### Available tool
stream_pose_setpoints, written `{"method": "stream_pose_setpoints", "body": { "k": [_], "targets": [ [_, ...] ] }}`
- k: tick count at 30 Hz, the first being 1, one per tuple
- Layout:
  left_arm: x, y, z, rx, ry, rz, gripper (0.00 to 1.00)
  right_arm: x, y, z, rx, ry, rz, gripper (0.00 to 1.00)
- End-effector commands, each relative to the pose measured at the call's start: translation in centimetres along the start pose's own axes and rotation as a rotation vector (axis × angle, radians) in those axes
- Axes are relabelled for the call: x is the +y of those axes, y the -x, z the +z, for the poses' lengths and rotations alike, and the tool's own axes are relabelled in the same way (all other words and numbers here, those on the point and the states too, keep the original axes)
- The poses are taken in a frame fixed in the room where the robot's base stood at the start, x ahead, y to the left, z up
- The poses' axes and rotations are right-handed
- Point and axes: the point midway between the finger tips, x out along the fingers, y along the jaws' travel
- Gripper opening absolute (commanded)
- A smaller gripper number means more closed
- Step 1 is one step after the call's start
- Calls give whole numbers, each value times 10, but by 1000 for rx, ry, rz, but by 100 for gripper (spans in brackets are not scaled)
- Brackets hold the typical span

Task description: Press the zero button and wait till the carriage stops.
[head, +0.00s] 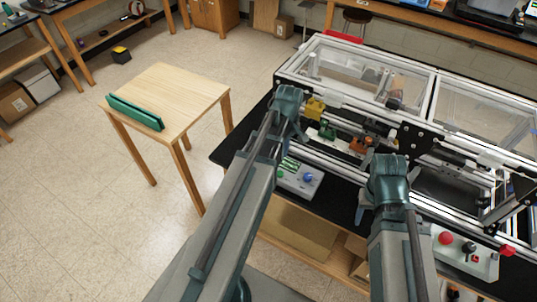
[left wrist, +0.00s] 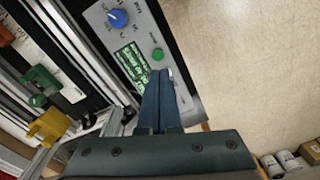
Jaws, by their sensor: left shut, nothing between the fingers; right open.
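The control box (left wrist: 176,36) fills the upper middle of the left wrist view, with a blue knob (left wrist: 117,19), a green button (left wrist: 157,54) and a lit green display (left wrist: 133,64). My left gripper (left wrist: 165,74) is shut and empty; its fingertips are over the box, close to the green button and display. Contact cannot be told. A small pale round part shows beside the tips; its label is unreadable. In the head view the control box (head: 309,186) is partly hidden by my left arm. My right gripper (head: 377,207) is open, in front of the frame. I cannot tell which part is the carriage.
The extrusion frame (head: 432,88) holds yellow (head: 314,108), green (head: 327,131) and orange (head: 360,146) parts. A panel with a red button (head: 446,238) stands at right.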

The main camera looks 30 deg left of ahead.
Motion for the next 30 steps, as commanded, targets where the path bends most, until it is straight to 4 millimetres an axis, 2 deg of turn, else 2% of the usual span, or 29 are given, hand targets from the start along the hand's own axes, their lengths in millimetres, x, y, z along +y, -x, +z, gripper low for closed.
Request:
{"method": "stream_pose_setpoints", "body": {
  "k": [1, 3, 6, 9, 23, 30],
  "targets": [
    [-2, 12, -19, -4, 91, 5, 0, 1, 12, 1, 0, -1, 0, 50],
    [-6, 17, -35, -7, 195, 9, 0, 2, 18, 1, 0, -1, 0, 50],
    [-12, 22, -52, -11, 301, 14, 0, 2, 22, 1, 0, -2, -1, 50],
    [-15, 24, -61, -13, 360, 17, 0, 2, 25, 2, 0, -3, -1, 50],
    [-16, 23, -63, -14, 384, 18, 0, 2, 24, 1, 0, -3, -1, 50],
    [-16, 11, -63, -14, 383, 18, 0, 1, 12, 1, 0, -2, 0, 50]
  ]
}}
